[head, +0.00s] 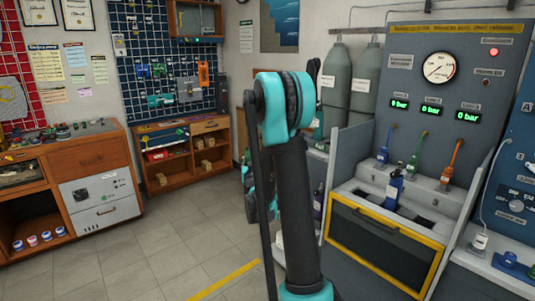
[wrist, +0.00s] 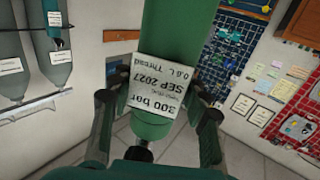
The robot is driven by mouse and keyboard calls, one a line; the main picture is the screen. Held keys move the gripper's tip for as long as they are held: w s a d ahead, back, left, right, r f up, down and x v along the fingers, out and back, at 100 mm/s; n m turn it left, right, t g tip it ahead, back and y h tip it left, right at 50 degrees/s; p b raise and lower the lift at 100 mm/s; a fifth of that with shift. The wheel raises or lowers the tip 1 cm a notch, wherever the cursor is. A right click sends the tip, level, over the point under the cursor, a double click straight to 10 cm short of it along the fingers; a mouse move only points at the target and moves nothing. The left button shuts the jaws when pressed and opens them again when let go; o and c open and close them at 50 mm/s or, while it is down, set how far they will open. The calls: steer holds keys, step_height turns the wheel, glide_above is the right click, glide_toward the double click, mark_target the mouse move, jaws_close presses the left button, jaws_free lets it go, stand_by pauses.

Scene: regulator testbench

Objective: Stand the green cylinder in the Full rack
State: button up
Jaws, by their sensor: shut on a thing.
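The green cylinder (wrist: 175,40) fills the upper middle of the wrist view. Its white label, upside down there, reads "300 bar SEP 2027 0.6 L Thread". A dark valve end shows just below the label. My gripper (wrist: 158,108) is shut on the green cylinder, with one finger on each side near the label. In the head view my raised arm covers the middle, and I cannot make out the held cylinder there. No rack marked Full can be read in either view.
A test bench (head: 397,236) with a yellow-edged front stands at right. A blue cylinder (head: 394,188) stands in it, below several coloured fittings. Large grey cylinders (head: 338,85) stand behind. The floor (head: 165,255) at left is clear.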

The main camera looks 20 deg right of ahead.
steer(key=w+a+f+n+y, duration=0.2)
steer(key=a+f+y, duration=0.1)
steer(key=a, duration=0.3)
steer(key=shift+w+a+f+y, duration=0.15)
steer(key=shift+w+f+y, duration=0.2)
steer(key=shift+f, duration=0.3)
